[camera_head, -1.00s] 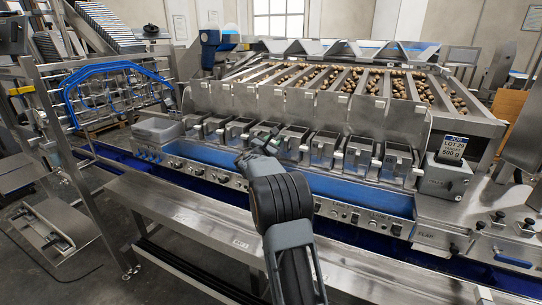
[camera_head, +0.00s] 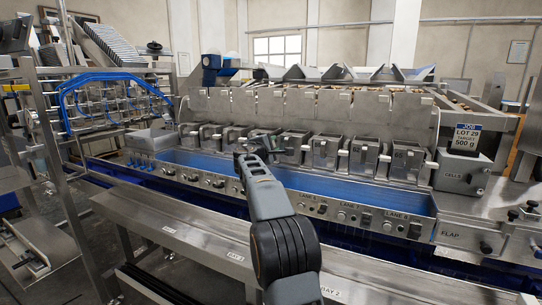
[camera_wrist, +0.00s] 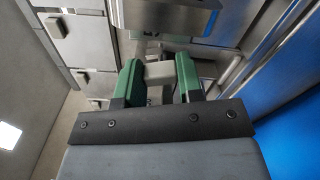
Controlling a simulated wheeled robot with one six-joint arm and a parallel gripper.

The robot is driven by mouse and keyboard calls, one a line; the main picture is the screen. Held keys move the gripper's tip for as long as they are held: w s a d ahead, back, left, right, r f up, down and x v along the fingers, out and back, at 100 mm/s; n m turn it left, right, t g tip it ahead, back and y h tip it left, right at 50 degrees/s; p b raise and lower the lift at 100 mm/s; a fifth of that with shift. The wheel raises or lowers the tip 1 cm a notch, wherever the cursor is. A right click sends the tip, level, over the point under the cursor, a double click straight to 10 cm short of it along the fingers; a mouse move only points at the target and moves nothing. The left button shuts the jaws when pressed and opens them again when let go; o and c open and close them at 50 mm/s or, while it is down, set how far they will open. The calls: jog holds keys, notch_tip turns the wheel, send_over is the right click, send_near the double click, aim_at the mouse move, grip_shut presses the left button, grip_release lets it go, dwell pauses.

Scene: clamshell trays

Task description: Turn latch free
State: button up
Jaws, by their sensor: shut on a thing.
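My gripper (camera_wrist: 159,80) has its two green fingers shut on a small pale grey block, which I take to be the latch (camera_wrist: 158,71). The block sits between the fingertips in the wrist view, with dark metal behind it. In the head view my gripper (camera_head: 262,143) is at the row of steel buckets (camera_head: 325,151), above the blue trough. The latch cannot be made out there, as my gripper and wrist cover that spot. How far the latch is turned cannot be told.
The blue trough (camera_head: 350,198) runs below the buckets, with a control panel of knobs (camera_head: 345,217) on its front. A steel ledge (camera_head: 185,222) lies nearer. A blue-tubed rack (camera_head: 110,85) stands left; the lot display (camera_head: 466,137) stands right.

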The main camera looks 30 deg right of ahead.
jog(key=shift+f+m+b, duration=0.25)
jog(key=shift+m+b, duration=1.05)
jog(key=shift+m, duration=0.3)
jog(key=shift+d+r+m, duration=0.1)
jog(key=shift+m, duration=0.2)
jog(key=o, duration=0.9)
jog(key=shift+o, duration=0.2)
jog(key=b+v, duration=0.2)
jog(key=v, duration=1.2)
jog(key=shift+b, duration=0.35)
